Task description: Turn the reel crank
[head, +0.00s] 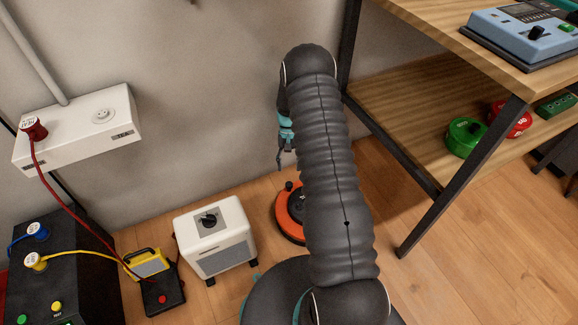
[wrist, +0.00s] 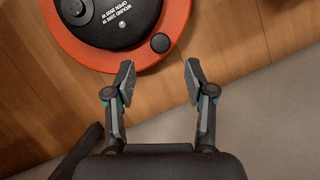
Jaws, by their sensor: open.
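The reel is a round orange disc (head: 288,224) on the wooden floor, partly hidden behind my arm. In the wrist view its orange rim (wrist: 75,48) fills the upper part, around a black hub (wrist: 118,32) with white lettering. The crank knob (wrist: 160,43) is a small dark round piece at the hub's edge; it also shows in the head view (head: 289,186). My gripper (wrist: 159,79) is open and empty. In the wrist view the knob is just beyond the gap between its fingertips, apart from both. In the head view my gripper (head: 282,154) is above the reel, near the wall.
A white box heater-like unit (head: 215,236) stands left of the reel. A wooden shelf unit (head: 400,110) with a dark metal frame stands at right. A black cabinet (head: 65,270) with cables is at far left. Bare floor lies at lower right.

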